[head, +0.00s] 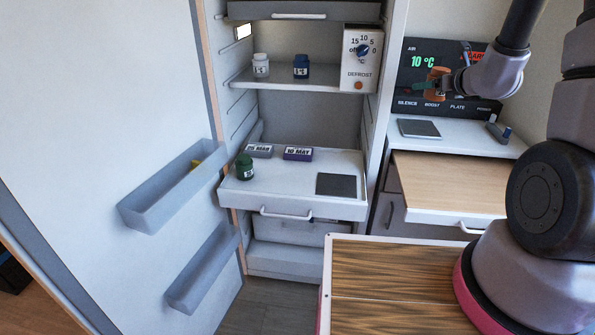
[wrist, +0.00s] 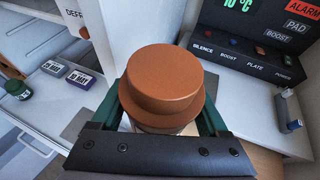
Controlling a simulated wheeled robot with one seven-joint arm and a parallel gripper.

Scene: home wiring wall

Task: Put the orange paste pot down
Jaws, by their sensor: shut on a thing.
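The orange paste pot (head: 435,79) is in my gripper (head: 450,83), in front of the dark alarm panel in the head view. In the wrist view the pot (wrist: 165,82) fills the middle, its orange lid facing the camera. The green fingers of my gripper (wrist: 162,112) are shut on it from both sides. The pot is held in the air above the white counter (head: 460,142). A dark square plate (head: 418,128) lies on that counter, below and slightly left of the pot in the head view. The pot's lower part is mostly hidden in the wrist view.
The panel (head: 412,75) reads 10 °C with a red alarm sign. The open fridge has a pulled-out tray (head: 285,193) with a green pot (head: 244,168), two date blocks and a dark square (head: 336,185). A small grey-blue device (head: 499,131) stands at the counter's right.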

